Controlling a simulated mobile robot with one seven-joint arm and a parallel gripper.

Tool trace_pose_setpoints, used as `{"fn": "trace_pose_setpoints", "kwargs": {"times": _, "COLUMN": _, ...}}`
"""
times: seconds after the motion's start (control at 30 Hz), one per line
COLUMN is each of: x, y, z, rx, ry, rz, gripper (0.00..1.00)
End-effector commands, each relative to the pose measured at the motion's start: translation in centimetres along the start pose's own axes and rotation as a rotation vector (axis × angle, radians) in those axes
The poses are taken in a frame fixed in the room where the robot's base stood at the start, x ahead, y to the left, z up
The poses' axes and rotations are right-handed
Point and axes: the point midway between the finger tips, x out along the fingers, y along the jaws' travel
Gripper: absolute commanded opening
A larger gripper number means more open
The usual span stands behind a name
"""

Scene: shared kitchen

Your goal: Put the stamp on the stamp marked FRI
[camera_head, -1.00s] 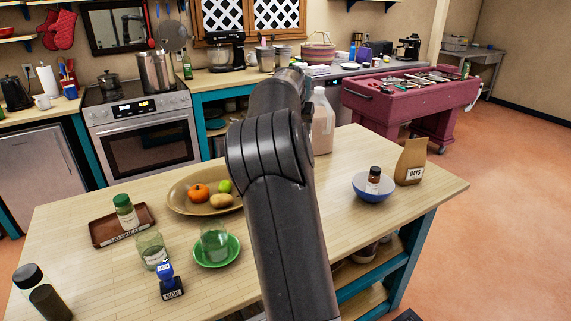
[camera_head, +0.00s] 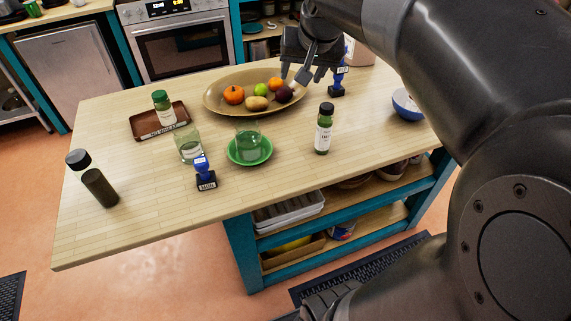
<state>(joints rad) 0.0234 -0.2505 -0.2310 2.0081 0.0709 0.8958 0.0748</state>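A blue stamp (camera_head: 205,173) with a black base marked MON stands upright at the table's front, beside a green glass. A second blue stamp (camera_head: 338,82) with a dark base stands upright at the back right of the table; its small white label is too small to read. My gripper (camera_head: 305,80) hangs over the right end of the fruit platter, just left of this second stamp. Its fingers look spread apart, with nothing visible between them. I cannot tell whether it touches the fruit or the stamp.
The oval platter (camera_head: 213,97) holds several fruits. A green saucer with a glass (camera_head: 249,158), a dark bottle (camera_head: 324,130), a brown tray with a green-capped jar (camera_head: 139,124), a blue bowl (camera_head: 405,105) and a tipped shaker (camera_head: 99,187) surround clear wood.

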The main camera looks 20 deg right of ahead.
Motion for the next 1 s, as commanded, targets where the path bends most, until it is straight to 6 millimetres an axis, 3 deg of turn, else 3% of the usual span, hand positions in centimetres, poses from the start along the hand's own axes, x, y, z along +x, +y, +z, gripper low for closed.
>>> {"fn": "trace_pose_setpoints", "kwargs": {"times": 0.03, "x": -0.8, "y": -0.8, "z": 2.4, "rx": -0.036, "ry": -0.001, "rz": -0.013, "gripper": 0.55}}
{"fn": "trace_pose_setpoints", "kwargs": {"times": 0.3, "x": -2.4, "y": -3.0, "z": 14.1, "rx": -0.230, "ry": -0.007, "rz": -0.033, "gripper": 0.55}}
{"fn": "trace_pose_setpoints", "kwargs": {"times": 0.5, "x": -2.1, "y": -3.1, "z": 20.1, "rx": -0.331, "ry": -0.006, "rz": -0.019, "gripper": 0.55}}
{"fn": "trace_pose_setpoints", "kwargs": {"times": 0.7, "x": -1.8, "y": -2.9, "z": 22.0, "rx": -0.366, "ry": -0.006, "rz": -0.010, "gripper": 0.55}}
{"fn": "trace_pose_setpoints", "kwargs": {"times": 1.0, "x": -1.8, "y": -3.0, "z": 21.9, "rx": -0.365, "ry": -0.006, "rz": -0.010, "gripper": 0.55}}
